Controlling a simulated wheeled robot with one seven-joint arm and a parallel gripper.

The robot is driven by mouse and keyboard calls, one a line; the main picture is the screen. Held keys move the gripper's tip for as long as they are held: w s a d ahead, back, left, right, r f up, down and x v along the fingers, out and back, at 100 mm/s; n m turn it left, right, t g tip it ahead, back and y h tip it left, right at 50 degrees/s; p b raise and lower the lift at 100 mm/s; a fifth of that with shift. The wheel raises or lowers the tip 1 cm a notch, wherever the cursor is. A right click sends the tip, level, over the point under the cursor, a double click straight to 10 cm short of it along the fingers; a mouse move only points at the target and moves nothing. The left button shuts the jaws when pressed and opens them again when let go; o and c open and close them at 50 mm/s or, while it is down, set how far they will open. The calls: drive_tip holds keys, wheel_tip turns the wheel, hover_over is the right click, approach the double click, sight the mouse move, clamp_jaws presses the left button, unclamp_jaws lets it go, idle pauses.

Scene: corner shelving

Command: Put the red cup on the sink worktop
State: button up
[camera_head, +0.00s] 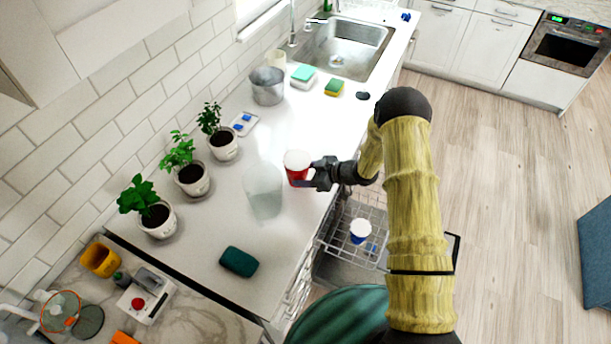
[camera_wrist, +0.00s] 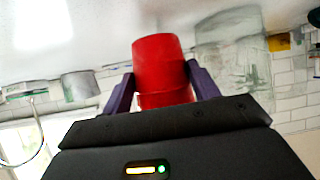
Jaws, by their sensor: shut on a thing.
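The red cup (camera_head: 298,170) has a white top in the head view and is at the right edge of the white sink worktop (camera_head: 215,262). My gripper (camera_head: 303,181) reaches it from the right and is shut on it. In the wrist view the red cup (camera_wrist: 163,70) sits between the two purple fingers of my gripper (camera_wrist: 163,88). The cup looks upright in the head view. I cannot tell whether its base touches the worktop. The sink (camera_head: 347,47) is at the far end of the worktop.
A clear jar (camera_head: 263,190) stands just left of the cup. Potted plants (camera_head: 160,218), a metal pot (camera_head: 267,86) and sponges (camera_head: 334,88) stand along the worktop. A dark green block (camera_head: 238,262) lies near its front. An open dishwasher rack (camera_head: 345,243) holds a blue-and-white cup (camera_head: 360,231).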

drive_tip(key=shift+f, duration=0.85)
drive_tip(key=shift+f, duration=0.25)
drive_tip(key=o, duration=1)
drive_tip(key=shift+r, duration=0.1)
